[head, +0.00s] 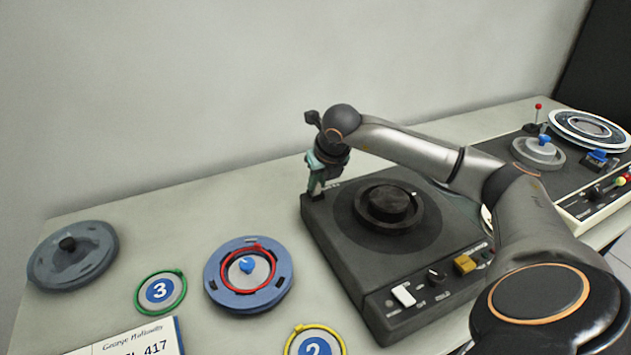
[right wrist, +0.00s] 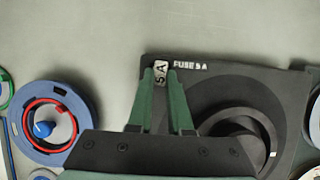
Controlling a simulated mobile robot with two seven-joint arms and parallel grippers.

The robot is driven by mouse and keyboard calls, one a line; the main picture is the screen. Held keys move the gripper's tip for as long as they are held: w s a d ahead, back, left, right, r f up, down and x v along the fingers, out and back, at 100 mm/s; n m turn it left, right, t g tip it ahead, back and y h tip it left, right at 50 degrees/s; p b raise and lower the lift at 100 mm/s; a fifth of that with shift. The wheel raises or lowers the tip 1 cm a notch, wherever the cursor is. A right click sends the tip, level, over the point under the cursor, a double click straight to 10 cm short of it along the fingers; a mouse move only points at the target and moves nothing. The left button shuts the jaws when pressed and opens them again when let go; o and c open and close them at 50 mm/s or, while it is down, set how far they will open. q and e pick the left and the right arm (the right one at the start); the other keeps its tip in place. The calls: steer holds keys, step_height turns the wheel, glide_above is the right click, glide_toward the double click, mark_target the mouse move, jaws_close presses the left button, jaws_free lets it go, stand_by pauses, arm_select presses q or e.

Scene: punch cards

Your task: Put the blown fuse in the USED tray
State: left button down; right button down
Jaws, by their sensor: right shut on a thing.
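My right gripper (head: 316,187) points down at the back left corner of the dark turntable-like machine (head: 345,265). In the right wrist view its green fingers (right wrist: 161,80) are shut on a small pale piece marked "5 A" (right wrist: 161,72), which looks like the fuse. It sits at the machine's edge beside the printed words "FUSE 5A" (right wrist: 190,66). Whether it is seated in its holder or lifted clear, I cannot tell. I see no tray marked USED in either view. My left gripper is not in view.
A blue disc (head: 222,297) with a red ring, a grey lidded disc (head: 100,262), a green-ringed "3" (head: 143,302) and a yellow-ringed "2" (head: 300,348) lie left of the machine. A second console (head: 575,190) stands right. The table behind the blue disc is clear.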

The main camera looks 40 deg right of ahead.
mark_target(318, 185)
steer(key=shift+r+p, duration=2)
steer(key=shift+r, duration=1)
step_height(318, 185, up, 7)
steer(key=p, duration=0.4)
steer(key=shift+p, duration=0.35)
steer(key=shift+f, duration=0.15)
